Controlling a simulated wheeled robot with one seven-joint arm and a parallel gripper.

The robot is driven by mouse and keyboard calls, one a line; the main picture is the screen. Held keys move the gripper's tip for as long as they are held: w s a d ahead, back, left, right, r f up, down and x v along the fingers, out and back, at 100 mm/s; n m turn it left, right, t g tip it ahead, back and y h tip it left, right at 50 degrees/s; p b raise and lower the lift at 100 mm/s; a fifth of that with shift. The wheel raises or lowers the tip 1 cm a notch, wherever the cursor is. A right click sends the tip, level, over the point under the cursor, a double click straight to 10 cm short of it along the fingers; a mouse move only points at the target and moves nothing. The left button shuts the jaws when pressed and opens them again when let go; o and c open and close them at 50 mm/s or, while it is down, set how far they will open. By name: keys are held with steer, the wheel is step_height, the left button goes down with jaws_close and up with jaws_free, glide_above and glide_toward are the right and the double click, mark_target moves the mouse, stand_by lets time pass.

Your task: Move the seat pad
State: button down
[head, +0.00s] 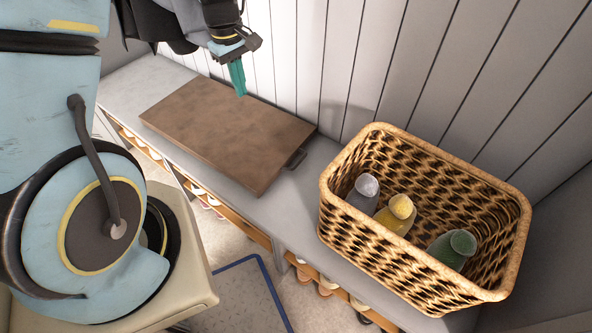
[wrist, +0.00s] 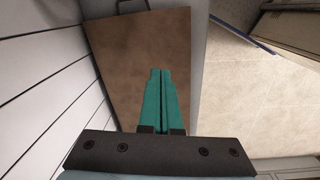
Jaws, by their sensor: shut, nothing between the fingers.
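The seat pad (head: 228,131) is a flat brown slab lying on the grey bench. A dark handle (head: 296,159) sticks out at its right end. My gripper (head: 239,92) has teal fingers and hangs above the pad's back edge in the head view. In the wrist view the gripper (wrist: 160,72) is shut and empty over the brown pad (wrist: 120,55), and the handle (wrist: 132,5) shows at the top edge. The gap between fingertips and pad is hard to tell.
A wicker basket (head: 345,232) with several bottles stands on the bench (head: 314,187) right of the pad. A slatted wall (head: 345,70) runs behind the bench. Shoes sit on shelves below. A blue-edged mat (head: 240,300) lies on the floor.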

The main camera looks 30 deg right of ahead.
steer(key=n+b, duration=0.2)
steer(key=b, duration=0.5)
glide_above(297, 155)
steer(key=s+a, duration=0.1)
steer(key=s, duration=0.2)
step_height(297, 155, down, 19)
steer(key=shift+y, duration=0.3)
steer(key=f, duration=0.9)
steer(key=shift+w+a, duration=0.2)
steer(key=shift+w, duration=0.05)
